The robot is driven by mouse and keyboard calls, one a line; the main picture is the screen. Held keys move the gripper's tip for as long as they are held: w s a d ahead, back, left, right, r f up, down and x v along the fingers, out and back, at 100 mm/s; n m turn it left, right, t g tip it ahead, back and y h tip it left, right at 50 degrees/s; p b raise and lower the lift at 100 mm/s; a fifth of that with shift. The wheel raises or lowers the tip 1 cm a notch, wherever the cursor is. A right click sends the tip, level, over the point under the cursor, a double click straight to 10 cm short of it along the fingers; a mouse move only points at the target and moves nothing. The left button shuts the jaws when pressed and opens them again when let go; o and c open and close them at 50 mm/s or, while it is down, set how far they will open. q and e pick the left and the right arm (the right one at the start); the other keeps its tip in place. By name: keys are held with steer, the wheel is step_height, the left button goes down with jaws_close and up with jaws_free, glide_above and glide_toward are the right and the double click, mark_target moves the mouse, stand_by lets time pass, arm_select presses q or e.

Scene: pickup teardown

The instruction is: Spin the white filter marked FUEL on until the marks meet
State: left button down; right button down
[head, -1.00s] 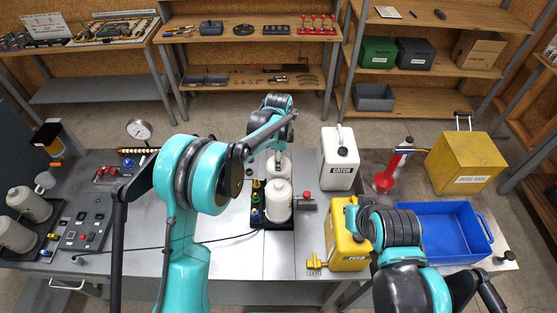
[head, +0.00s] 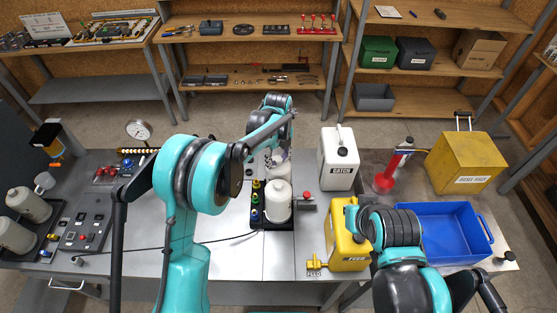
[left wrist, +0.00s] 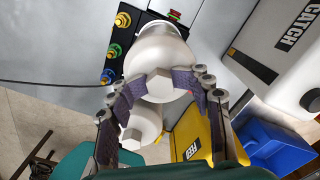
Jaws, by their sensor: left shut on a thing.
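My left gripper (left wrist: 162,90) is shut on the hex end of a white filter (left wrist: 160,48), with one finger on each side. In the head view this gripper (head: 277,155) is behind the filter block, and the held filter (head: 279,169) is partly hidden below it. A second white filter (head: 278,201) stands nearer; it also shows in the left wrist view (left wrist: 146,121). The dark block (head: 271,226) has yellow, green and blue fittings. No FUEL lettering or alignment marks are readable. My right gripper is by the yellow FEED can (head: 347,247), its fingers hidden by my wrist.
A white CATCH can (head: 340,160) stands right of the held filter. A red stand (head: 386,181), a yellow bin (head: 465,165) and a blue tray (head: 437,207) are farther right. A black cable (head: 215,241) crosses the bench from the left.

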arm_select(q)
steer(key=m, duration=0.7)
steer(key=shift+f, duration=0.1)
steer(key=c, duration=0.7)
jaws_free()
steer(key=shift+a, duration=0.1)
steer(key=n, duration=1.2)
steer(key=shift+n, duration=0.3)
steer(key=n, duration=1.1)
